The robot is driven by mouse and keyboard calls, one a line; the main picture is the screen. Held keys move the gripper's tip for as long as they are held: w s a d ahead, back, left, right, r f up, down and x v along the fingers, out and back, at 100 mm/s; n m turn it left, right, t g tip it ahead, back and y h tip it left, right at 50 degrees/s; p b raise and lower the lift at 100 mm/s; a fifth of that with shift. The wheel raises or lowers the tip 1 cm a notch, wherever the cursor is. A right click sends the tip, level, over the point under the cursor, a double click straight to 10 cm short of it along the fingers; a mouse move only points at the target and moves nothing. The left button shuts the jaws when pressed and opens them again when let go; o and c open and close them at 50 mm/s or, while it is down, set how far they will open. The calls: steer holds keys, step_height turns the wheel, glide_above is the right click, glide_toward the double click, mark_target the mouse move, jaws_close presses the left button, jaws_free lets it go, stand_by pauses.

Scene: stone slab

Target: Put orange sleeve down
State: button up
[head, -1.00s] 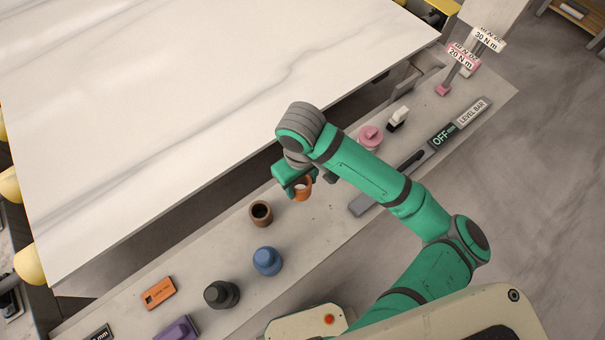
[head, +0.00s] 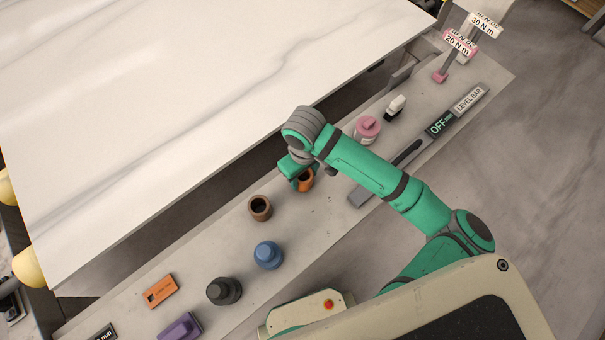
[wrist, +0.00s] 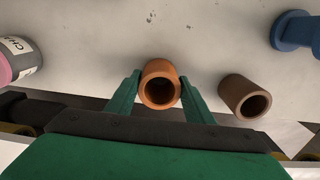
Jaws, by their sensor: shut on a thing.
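The orange sleeve (wrist: 160,86) is a short open tube, held upright between the two green fingers of my gripper (wrist: 160,92) in the wrist view. In the head view the sleeve (head: 305,183) shows partly behind my gripper (head: 300,178), over the grey ledge (head: 325,215) beside the white slab. My gripper is shut on it. I cannot tell whether the sleeve's base touches the ledge.
A brown sleeve (head: 260,207) stands close by on the ledge, also right of my gripper in the wrist view (wrist: 244,97). A blue part (head: 267,255), a dark part (head: 223,291) and a pink bottle (head: 367,128) stand further off. The white slab (head: 200,90) overhangs behind.

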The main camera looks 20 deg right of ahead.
steer(key=shift+f, duration=0.1)
steer(key=o, duration=1.1)
steer(key=shift+r, duration=0.55)
step_height(320, 180, up, 11)
steer(key=shift+r, duration=0.1)
